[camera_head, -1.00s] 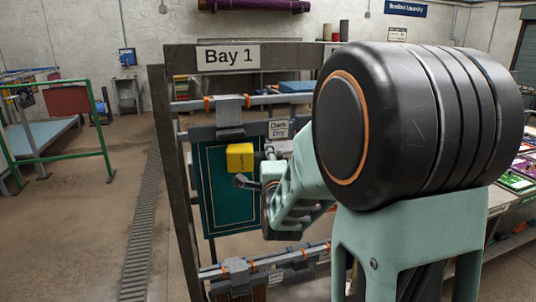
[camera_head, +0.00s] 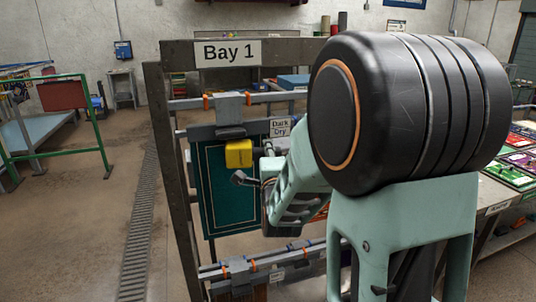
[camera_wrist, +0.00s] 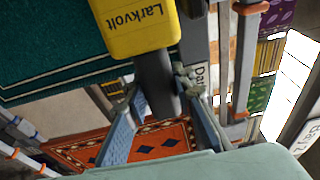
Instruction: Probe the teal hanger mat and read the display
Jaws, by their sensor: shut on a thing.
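The teal mat (camera_head: 222,210) with a pale border line hangs in the Bay 1 rack in the head view. It also shows at the upper left of the wrist view (camera_wrist: 50,38). A yellow meter marked Larkvolt (camera_wrist: 138,22) is in front of the mat's upper part; its yellow body shows in the head view (camera_head: 238,153). My gripper (camera_wrist: 156,88) is shut on the meter's dark handle (camera_wrist: 155,75). I cannot tell whether the meter touches the mat. Its display is not visible in either view.
The rack's Bay 1 sign (camera_head: 228,53) is above, and a Dark Dry tag (camera_head: 280,128) hangs right of the mat. A lower rail (camera_head: 255,264) with clamps runs below. An orange patterned rug (camera_wrist: 150,142) shows beneath my fingers. Open floor lies left of the rack.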

